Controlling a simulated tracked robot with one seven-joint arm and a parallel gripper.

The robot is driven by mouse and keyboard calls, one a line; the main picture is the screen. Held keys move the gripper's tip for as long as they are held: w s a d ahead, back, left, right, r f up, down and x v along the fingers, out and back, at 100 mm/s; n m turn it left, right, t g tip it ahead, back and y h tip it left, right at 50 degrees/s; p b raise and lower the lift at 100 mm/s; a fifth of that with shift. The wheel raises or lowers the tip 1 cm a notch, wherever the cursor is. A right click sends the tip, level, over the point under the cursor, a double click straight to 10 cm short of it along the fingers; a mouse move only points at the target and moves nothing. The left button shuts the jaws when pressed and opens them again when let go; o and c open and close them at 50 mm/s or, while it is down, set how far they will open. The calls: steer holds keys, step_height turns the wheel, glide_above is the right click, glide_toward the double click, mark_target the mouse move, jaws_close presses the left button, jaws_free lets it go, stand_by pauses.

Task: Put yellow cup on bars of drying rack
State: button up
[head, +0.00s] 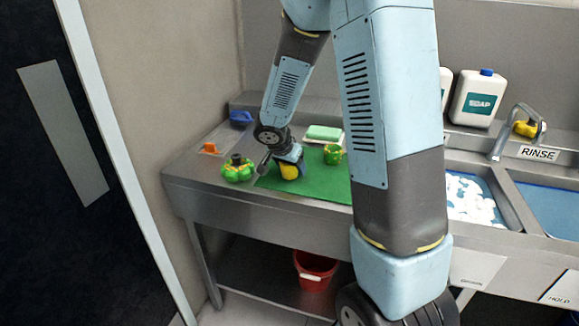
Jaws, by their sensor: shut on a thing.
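A small yellow object (289,173), which looks like the yellow cup, is at my gripper (287,164) over the left part of the green mat (318,182). My gripper is shut on it, low over the mat. Its upper part is hidden by the gripper, and I cannot tell whether it touches the mat. No drying rack bars can be made out; my arm hides the middle of the counter.
A green object with a dark top (238,169) stands left of the mat, with orange (210,148) and blue (241,117) items behind. A green-and-orange item (334,154) is on the right. A foamy sink (472,200), tap (507,135) and soap bottle (480,98) are farther right.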

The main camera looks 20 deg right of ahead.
steer(key=shift+f, duration=0.1)
steer(key=o, duration=1)
steer(key=shift+f, duration=0.1)
